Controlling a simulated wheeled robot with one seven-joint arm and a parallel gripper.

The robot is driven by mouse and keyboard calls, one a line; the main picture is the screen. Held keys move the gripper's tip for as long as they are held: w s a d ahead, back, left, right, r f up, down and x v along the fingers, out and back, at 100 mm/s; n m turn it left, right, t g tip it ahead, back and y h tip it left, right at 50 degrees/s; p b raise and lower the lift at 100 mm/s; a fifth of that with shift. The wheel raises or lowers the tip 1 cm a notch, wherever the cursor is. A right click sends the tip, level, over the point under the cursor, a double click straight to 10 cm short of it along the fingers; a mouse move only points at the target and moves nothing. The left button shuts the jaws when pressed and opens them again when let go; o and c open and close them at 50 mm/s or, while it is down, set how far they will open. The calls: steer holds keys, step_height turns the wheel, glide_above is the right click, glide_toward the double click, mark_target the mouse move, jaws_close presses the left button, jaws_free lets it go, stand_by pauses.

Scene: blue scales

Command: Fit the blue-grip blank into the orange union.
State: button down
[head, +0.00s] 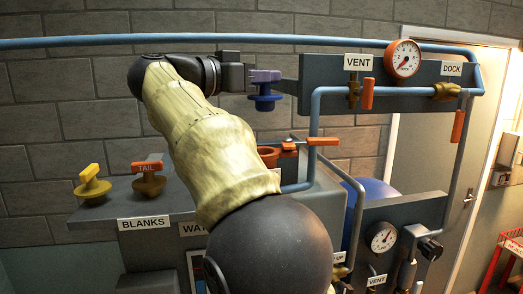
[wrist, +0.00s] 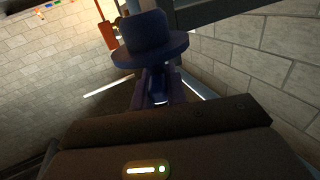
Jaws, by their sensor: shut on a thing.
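The blue-grip blank (head: 264,102) hangs upright in my gripper (head: 256,78), its grip at the top and its round flange and plug below. It also shows in the wrist view (wrist: 148,42), where its wide flange stands out beyond the fingers (wrist: 157,88). My gripper is shut on the grip. The orange union (head: 267,156) sits lower, behind my forearm, which hides its left part. The blank is above the union and clearly apart from it. I cannot make out the union in the wrist view.
A yellow-grip blank (head: 93,184) and an orange-grip blank tagged TAIL (head: 148,180) stand on the grey BLANKS shelf (head: 110,214). A blue vertical pipe (head: 315,125), an orange-handled valve (head: 322,142) and the VENT panel (head: 330,72) lie close to the right of the blank.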

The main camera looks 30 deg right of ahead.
mark_target(257, 108)
steer(key=shift+w+f, duration=0.15)
steer(key=shift+f, duration=0.25)
step_height(257, 108, down, 4)
steer(key=shift+f, duration=0.55)
steer(key=shift+f+p, duration=0.3)
steer(key=shift+f, duration=1.8)
steer(key=c, duration=1.4)
jaws_free()
steer(key=shift+a, duration=0.15)
